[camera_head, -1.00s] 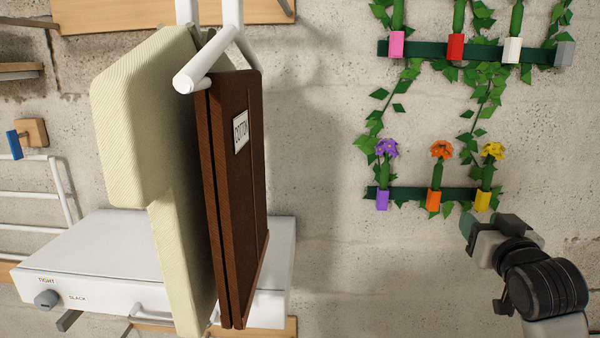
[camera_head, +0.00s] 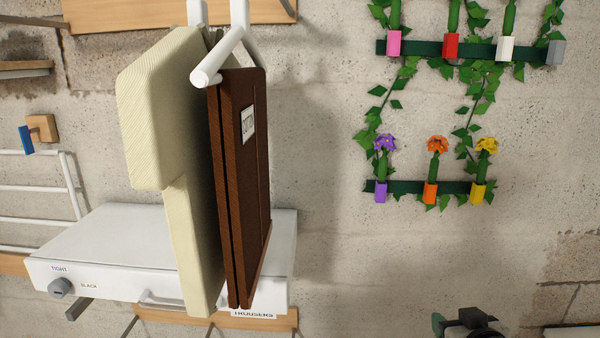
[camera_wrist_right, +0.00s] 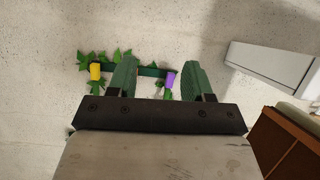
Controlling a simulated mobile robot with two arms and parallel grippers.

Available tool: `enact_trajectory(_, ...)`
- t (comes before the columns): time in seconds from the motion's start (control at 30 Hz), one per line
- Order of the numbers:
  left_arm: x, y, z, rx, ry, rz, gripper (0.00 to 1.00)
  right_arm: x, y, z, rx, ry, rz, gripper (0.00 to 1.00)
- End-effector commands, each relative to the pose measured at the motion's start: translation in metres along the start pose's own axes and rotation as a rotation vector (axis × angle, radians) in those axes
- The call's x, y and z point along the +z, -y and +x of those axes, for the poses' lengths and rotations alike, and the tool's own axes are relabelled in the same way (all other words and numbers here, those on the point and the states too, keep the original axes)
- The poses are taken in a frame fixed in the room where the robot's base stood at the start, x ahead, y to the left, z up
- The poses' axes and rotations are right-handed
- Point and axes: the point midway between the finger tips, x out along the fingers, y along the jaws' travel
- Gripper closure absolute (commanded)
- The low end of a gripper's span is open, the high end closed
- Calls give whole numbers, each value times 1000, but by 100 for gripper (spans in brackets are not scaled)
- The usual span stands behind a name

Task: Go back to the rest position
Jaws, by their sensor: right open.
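My right gripper (camera_head: 440,322) shows only in part at the bottom edge of the head view, right of centre. In the right wrist view its two green fingers (camera_wrist_right: 158,68) stand wide apart with nothing between them. The wall lies beyond them, with the lower flower rail (camera_wrist_right: 150,71) in the distance. My left gripper is in neither view.
Flower rails (camera_head: 410,187) are at right on the wall (camera_head: 330,250). The wall below them is clear.

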Motion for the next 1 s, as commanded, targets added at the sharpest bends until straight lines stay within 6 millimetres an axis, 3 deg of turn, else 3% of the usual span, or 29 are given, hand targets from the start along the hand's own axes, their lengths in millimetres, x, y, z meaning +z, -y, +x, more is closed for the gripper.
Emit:
enact_trajectory(0.03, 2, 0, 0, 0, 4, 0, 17, 31, 10, -5, -13, 73, -9, 49)
enact_trajectory(0.2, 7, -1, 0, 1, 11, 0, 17, 135, 43, -43, -55, 349, -50, 49)
enact_trajectory(0.3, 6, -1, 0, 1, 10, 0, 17, 179, 56, -71, -76, 481, -67, 49)
enact_trajectory(0.5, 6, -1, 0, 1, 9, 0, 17, 236, 73, -121, -113, 679, -88, 49)
enact_trajectory(0.7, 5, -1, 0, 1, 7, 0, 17, 274, 86, -169, -146, 841, -98, 49)
enact_trajectory(1.0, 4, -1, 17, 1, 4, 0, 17, 355, 95, -108, -148, 865, -104, 49)
